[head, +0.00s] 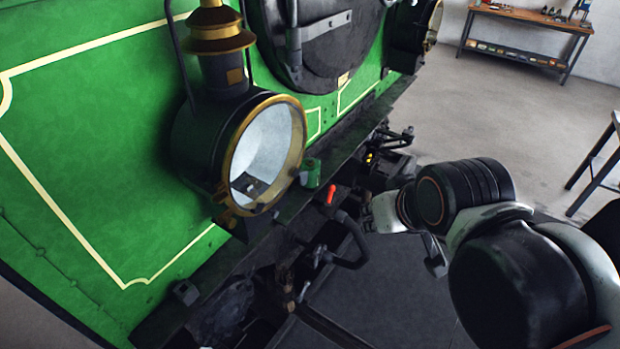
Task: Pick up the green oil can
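The green oil can (311,172) is a small green cylinder on the dark front beam, just right of the big round headlamp. It stands out against the dark metal, and its lower part is hard to make out. My arm reaches in from the right, its white wrist end to the right of and below the can in the picture. My gripper (435,256) shows only as a dark finger-like piece below the wrist, apart from the can. The rest of the gripper is hidden or blends into dark parts, so its opening cannot be told.
The brass-rimmed headlamp (267,152) is close beside the can. A red-handled tap (331,195) and dark hose and coupling parts (345,248) stick out below it. A workbench (525,17) stands far back right across open floor.

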